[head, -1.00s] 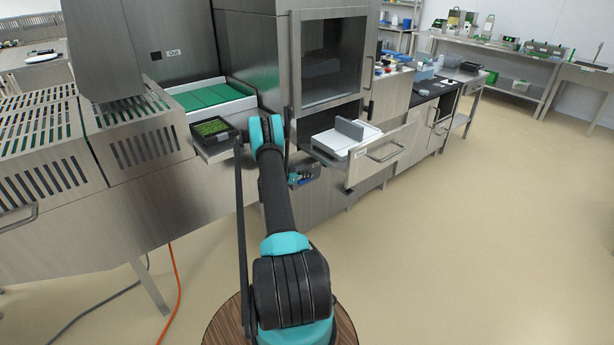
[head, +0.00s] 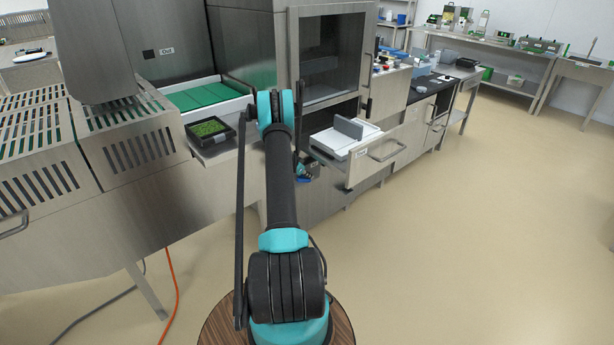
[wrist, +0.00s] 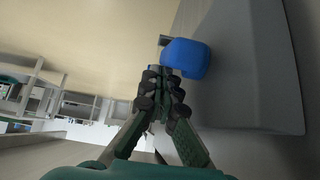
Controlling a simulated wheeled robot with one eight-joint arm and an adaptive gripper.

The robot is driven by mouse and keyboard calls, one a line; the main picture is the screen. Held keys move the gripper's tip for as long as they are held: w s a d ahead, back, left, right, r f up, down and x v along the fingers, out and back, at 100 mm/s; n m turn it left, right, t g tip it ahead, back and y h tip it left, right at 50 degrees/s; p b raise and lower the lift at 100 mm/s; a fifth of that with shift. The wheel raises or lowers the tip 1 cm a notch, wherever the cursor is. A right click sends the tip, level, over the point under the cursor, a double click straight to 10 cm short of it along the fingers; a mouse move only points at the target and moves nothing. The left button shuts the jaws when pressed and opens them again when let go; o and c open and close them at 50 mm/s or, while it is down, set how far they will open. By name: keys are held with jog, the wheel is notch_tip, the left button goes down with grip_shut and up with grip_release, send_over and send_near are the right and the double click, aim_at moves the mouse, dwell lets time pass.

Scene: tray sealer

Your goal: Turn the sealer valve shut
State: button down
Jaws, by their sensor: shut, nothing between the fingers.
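The blue valve handle (wrist: 187,57) fills the upper middle of the wrist view, next to a flat grey steel panel. My gripper (wrist: 163,80) is shut and empty, with its fingertips right beside the lower left edge of the blue handle. I cannot tell whether they touch it.
An open steel drawer (head: 385,150) with a white tray sticks out just right of the valve. A black tray of green contents (head: 210,142) stands on a ledge left of my arm. An orange hose (head: 174,290) runs over the floor at left. Floor at right is clear.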

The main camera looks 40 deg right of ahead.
jog(key=shift+d+f+y, duration=0.1)
jog(key=shift+d+y, duration=0.1)
jog(key=shift+y, duration=0.3)
jog(key=shift+w+a+f, duration=0.1)
jog(key=shift+f, duration=0.25)
jog(key=shift+d, duration=0.35)
jog(key=shift+f+y, duration=0.2)
jog(key=shift+y, duration=0.5)
jog(key=shift+a+f, duration=0.1)
